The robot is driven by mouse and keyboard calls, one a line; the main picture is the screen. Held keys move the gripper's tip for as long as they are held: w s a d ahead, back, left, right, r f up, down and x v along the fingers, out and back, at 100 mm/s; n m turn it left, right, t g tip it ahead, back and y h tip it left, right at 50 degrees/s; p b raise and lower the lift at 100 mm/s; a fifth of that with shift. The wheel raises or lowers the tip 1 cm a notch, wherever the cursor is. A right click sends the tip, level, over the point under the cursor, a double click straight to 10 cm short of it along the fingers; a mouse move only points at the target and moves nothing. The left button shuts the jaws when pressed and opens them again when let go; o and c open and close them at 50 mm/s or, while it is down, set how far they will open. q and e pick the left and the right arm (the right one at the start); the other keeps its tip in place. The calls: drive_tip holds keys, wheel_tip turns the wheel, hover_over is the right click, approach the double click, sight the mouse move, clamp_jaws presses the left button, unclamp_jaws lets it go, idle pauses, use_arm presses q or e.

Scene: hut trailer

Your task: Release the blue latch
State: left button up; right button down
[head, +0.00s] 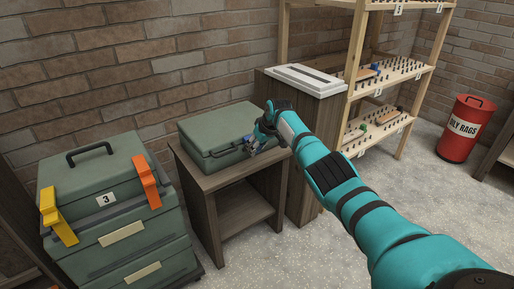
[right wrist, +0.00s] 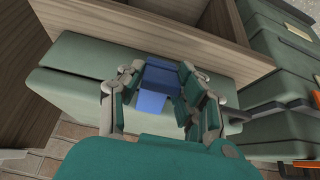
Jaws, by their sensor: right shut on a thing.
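A closed green case (head: 212,124) lies on a small wooden side table (head: 200,182) against the brick wall. The blue latch (right wrist: 155,88) is on the case's front edge in the right wrist view. In the head view, my right gripper (head: 256,142) covers most of that corner of the case. My right gripper (right wrist: 161,72) has its fingers on both sides of the blue latch and is shut on it. The case (right wrist: 75,78) also fills the middle of the wrist view. My left gripper is in neither view.
A green toolbox stack (head: 105,205) with yellow and orange latches stands left of the table. A wooden cabinet (head: 303,150) and a pegged shelf rack (head: 385,75) stand to the right. A red rag bin (head: 464,130) is farther right. The floor in front is open.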

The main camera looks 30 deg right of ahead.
drive_tip(key=c, duration=0.9)
unclamp_jaws()
drive_tip(key=shift+f, duration=0.1)
drive_tip(key=shift+s+d+r, duration=0.1)
drive_tip(key=shift+s+r, duration=0.1)
drive_tip(key=shift+r, duration=0.4)
drive_tip(key=v, duration=1)
drive_tip(key=shift+s+r, duration=0.3)
